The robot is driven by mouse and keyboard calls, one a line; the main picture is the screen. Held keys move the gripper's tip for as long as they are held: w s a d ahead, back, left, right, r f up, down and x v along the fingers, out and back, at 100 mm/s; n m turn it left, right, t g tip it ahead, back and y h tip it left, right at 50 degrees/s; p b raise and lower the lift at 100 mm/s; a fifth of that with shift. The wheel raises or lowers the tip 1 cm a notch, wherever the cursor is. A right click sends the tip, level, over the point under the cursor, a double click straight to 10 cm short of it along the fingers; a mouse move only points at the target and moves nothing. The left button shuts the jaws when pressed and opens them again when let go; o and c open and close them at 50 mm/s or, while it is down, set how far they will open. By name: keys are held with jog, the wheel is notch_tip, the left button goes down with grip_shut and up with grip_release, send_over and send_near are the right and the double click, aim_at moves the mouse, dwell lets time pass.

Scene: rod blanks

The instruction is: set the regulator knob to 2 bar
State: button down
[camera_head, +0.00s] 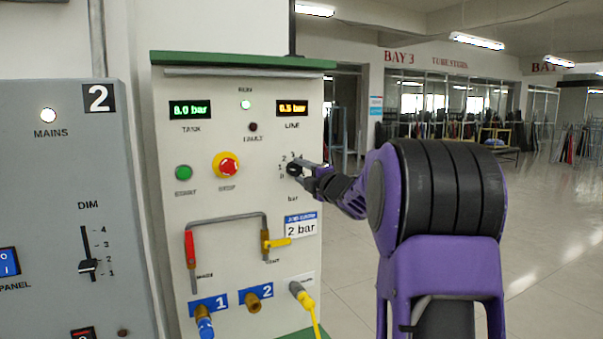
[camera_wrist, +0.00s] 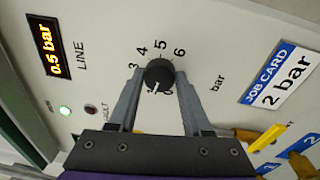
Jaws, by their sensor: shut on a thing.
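The regulator knob (camera_wrist: 159,73) is round and black, on the pale panel. My gripper (camera_wrist: 159,76) is shut on it, one finger on each side. The numbers 3 to 6 show around the knob's upper side in the wrist view; the lower numbers are partly hidden. A white mark on the knob points towards the bottom of the wrist view; its exact reading cannot be told. The orange LINE display (camera_wrist: 49,46) reads 0.5 bar. The job card (camera_wrist: 281,81) reads 2 bar. In the head view, my gripper (camera_head: 301,169) largely covers the knob.
The panel has a red stop button (camera_head: 227,165), a green button (camera_head: 183,172), a yellow-handled valve (camera_head: 274,242) below the knob and a red-handled one (camera_head: 190,249) at left. Numbered hose fittings are below. A grey cabinet (camera_head: 60,160) stands left. Open floor lies right.

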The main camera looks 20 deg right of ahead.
jog(key=m, duration=0.4)
jog(key=shift+a+m+t+h, duration=0.1)
jog(key=shift+m+t+h, duration=0.2)
jog(key=shift+m, duration=0.1)
jog(key=shift+f+m+p, duration=0.1)
jog(key=shift+m+p, duration=0.2)
jog(key=shift+m, duration=1.4)
jog(key=shift+c, duration=1.7)
grip_release()
jog(key=shift+f, duration=0.1)
